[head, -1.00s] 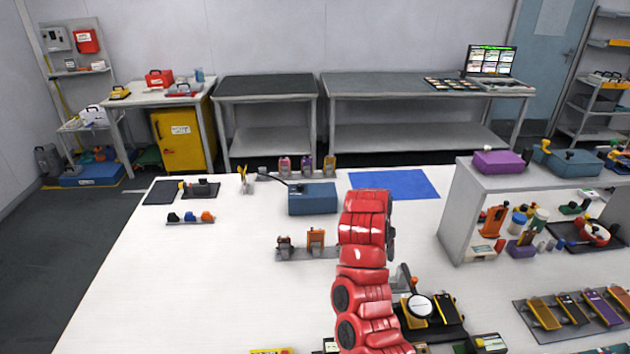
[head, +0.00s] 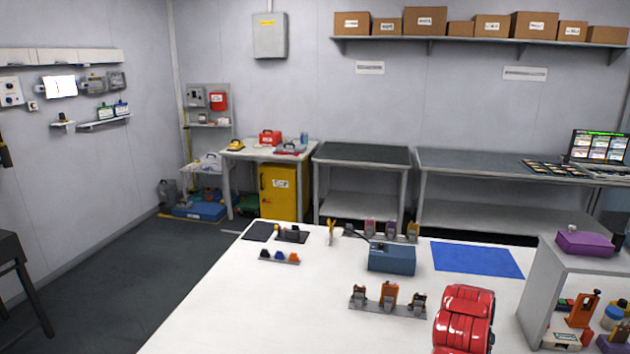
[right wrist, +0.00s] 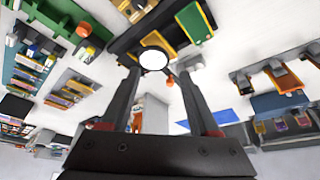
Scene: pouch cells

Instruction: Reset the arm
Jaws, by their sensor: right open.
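One red arm of mine (head: 463,318) rises at the bottom of the head view, over the white table (head: 215,310). No gripper shows in the head view. In the right wrist view my right gripper (right wrist: 157,72) has its two dark fingers spread apart. A round white disc (right wrist: 153,59) on a dark tray shows between the fingertips; I see nothing gripped. Whether the fingers are clear of the tray is hard to tell. My left gripper is out of view.
A blue box (head: 392,258), a blue mat (head: 477,259) and a row of clamps (head: 388,297) are on the table near the arm. A grey shelf unit (head: 540,290) stands at the right. The table's left front part is clear.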

